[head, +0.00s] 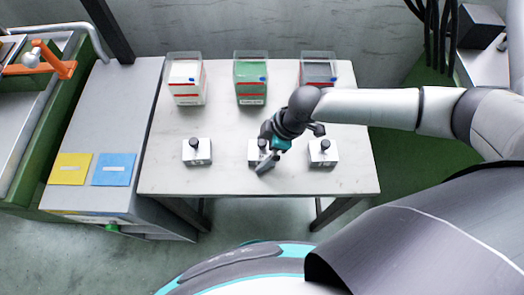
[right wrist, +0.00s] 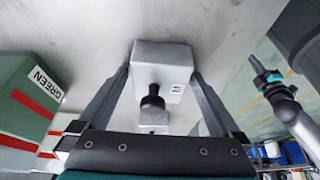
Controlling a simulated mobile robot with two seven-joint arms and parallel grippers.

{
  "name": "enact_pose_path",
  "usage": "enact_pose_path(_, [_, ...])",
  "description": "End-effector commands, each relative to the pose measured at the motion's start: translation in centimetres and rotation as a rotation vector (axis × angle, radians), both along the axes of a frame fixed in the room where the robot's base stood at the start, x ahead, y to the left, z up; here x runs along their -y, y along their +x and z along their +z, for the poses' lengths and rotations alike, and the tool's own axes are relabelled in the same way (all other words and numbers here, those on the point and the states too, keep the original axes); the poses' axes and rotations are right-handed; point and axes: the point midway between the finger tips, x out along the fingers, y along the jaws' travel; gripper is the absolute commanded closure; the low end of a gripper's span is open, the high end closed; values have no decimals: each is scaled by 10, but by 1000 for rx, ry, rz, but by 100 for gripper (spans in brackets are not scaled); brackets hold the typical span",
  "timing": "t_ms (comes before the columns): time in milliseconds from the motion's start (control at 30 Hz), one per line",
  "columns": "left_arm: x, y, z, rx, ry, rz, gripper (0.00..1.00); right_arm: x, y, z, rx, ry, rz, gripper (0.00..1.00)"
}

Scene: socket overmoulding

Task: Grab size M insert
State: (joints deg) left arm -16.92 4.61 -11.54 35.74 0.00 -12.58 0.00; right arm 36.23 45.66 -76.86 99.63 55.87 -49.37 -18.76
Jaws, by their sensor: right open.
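The insert block marked "M" (right wrist: 177,62) is a pale grey block. In the right wrist view it lies between the spread fingertips of my right gripper (right wrist: 160,82). A dark knob (right wrist: 152,97) shows in front of it, with a small grey piece below. I cannot tell whether either finger touches the block. In the head view the middle block (head: 254,149) is partly hidden behind my right gripper (head: 267,162). Similar blocks with black knobs stand to the left (head: 197,156) and right (head: 323,157). My left gripper is not in view.
Three clear-topped bins stand along the back of the table (head: 220,180): white (head: 187,80), green (head: 250,80) and grey (head: 318,75). A grey cabinet (head: 120,100) with yellow (head: 70,169) and blue (head: 114,169) squares stands left. The table's front strip is clear.

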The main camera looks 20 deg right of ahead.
Motion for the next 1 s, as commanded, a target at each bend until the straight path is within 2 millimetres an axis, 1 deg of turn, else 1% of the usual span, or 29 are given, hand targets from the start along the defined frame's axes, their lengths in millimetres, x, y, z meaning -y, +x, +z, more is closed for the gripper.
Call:
enact_pose_path(133, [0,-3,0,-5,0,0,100,0,0,1,0,0,0,1])
enact_pose_path(1000, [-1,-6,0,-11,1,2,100,0,0,1,-1,0,-1,99])
